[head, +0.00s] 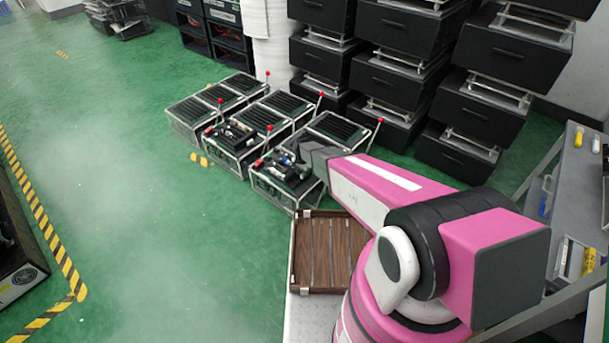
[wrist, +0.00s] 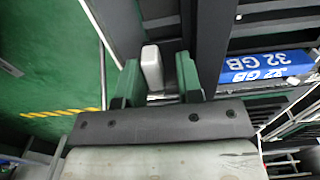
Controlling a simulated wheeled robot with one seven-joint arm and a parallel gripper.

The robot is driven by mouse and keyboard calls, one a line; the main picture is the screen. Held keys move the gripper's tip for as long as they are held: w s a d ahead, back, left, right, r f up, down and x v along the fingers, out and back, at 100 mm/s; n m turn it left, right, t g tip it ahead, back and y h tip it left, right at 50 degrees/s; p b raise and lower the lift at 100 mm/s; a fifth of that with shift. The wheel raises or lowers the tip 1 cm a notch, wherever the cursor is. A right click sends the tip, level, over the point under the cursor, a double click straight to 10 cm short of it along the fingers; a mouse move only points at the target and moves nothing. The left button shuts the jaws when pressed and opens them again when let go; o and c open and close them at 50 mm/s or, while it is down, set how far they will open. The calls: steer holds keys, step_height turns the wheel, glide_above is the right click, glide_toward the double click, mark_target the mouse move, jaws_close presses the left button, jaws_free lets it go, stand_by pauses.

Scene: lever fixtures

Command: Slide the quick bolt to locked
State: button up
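The wrist view shows my gripper (wrist: 158,78) with two green fingers apart. A pale grey block-like piece (wrist: 152,68) stands between them, nearer the left finger, with a gap to the right finger. It may be the quick bolt's handle, but I cannot tell for sure. In the head view my gripper (head: 308,152) is over the right side of the nearest fixture case (head: 272,193), which carries small dark and metallic fixtures (head: 288,168). The bolt cannot be made out there, and my arm hides part of the case.
A blue "32 GB" piece (wrist: 265,66) lies right of my fingers. More cases with red-knobbed levers (head: 268,73) stand behind. Black drawer units (head: 400,75) stand at the back right, a wooden tray (head: 328,250) in front. The green floor (head: 130,200) at left is clear.

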steer(key=shift+o, duration=0.2)
steer(key=shift+r, duration=0.35)
step_height(320, 180, up, 10)
steer(key=shift+d, duration=0.1)
stand_by(0.6)
steer(key=s+d+r+n, duration=0.7)
steer(key=s+d+r, duration=1.5)
steer(key=d+r, duration=0.1)
steer(key=shift+d+n, duration=0.15)
steer(key=shift+n, duration=0.15)
